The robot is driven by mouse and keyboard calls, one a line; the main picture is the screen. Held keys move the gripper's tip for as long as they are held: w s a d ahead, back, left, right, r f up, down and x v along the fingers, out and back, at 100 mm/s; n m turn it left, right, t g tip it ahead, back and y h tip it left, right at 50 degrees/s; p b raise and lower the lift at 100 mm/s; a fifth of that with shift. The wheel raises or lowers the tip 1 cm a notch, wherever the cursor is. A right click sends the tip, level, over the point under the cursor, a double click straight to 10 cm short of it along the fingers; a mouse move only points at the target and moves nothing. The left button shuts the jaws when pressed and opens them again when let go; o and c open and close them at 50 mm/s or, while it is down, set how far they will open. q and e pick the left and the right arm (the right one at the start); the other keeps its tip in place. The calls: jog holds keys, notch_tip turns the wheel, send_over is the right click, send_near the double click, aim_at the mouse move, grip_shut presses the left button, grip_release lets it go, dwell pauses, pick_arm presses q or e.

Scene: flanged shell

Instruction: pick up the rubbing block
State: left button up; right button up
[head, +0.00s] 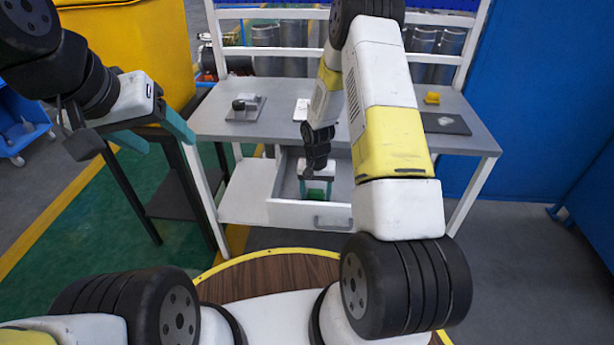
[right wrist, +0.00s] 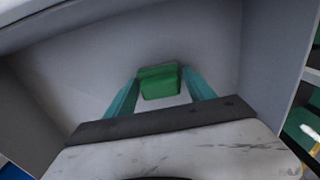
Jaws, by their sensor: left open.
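A green block (right wrist: 159,82), which I take to be the rubbing block, lies in the open drawer (head: 309,214) under the grey workbench. My right gripper (head: 316,194) reaches down into the drawer. In the right wrist view its two teal fingers (right wrist: 160,76) stand on either side of the green block, their tips close to its sides. I cannot tell whether they press on it. In the head view the block is hard to make out between the fingers. My left gripper (head: 170,145) is open and empty, left of the workbench.
On the workbench (head: 377,122) are a grey plate with a black-knobbed part (head: 246,106), a white item (head: 301,109) and a dark pad (head: 446,123) with a yellow piece (head: 432,98) near it. A dark stand (head: 165,205) is beneath my left gripper. Drawer walls surround the right gripper.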

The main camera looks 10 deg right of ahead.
aim_at(316, 191)
jog(key=c, duration=1)
notch_tip(316, 191, up, 10)
jog(key=shift+r, duration=0.1)
